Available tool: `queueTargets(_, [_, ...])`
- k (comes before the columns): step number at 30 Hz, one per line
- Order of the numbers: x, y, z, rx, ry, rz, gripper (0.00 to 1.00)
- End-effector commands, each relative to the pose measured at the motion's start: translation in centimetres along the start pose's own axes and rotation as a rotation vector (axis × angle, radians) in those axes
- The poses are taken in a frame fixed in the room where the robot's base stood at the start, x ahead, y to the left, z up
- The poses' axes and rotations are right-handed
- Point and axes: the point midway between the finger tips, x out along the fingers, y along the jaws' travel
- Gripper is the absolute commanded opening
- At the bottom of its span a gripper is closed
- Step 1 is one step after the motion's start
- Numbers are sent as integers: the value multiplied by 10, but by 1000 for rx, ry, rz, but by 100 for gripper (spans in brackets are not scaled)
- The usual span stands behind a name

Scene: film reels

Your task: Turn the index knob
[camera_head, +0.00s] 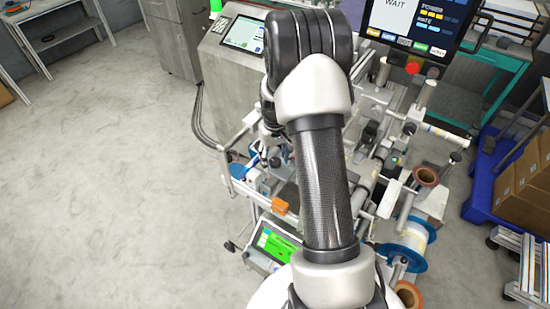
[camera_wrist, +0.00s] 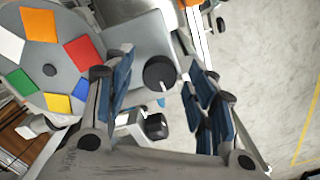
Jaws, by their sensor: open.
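In the wrist view a round black knob (camera_wrist: 159,73) sits at the edge of a grey plate, with a small pale mark at its lower rim. It looks like the index knob. My gripper (camera_wrist: 157,66) is open, its blue-padded fingers on the left and right of the knob, with gaps on both sides. I cannot tell how far the fingertips are from it in depth. A grey disc (camera_wrist: 50,95) with coloured patches lies left of the knob. In the head view my arm covers the knob.
A second dark cylinder on a pale bracket (camera_wrist: 155,125) shows below the knob. In the head view, the machine has an orange block (camera_head: 279,206), a green-lit screen (camera_head: 275,245) and a blue-flanged reel (camera_head: 405,243). Open floor lies to the left.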

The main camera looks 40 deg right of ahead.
Motion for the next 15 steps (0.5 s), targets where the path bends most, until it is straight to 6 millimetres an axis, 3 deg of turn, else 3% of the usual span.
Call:
queueTargets(5, [-17,0,-1,0,4,1,51])
queueTargets(15, [-87,0,-1,0,4,1,51])
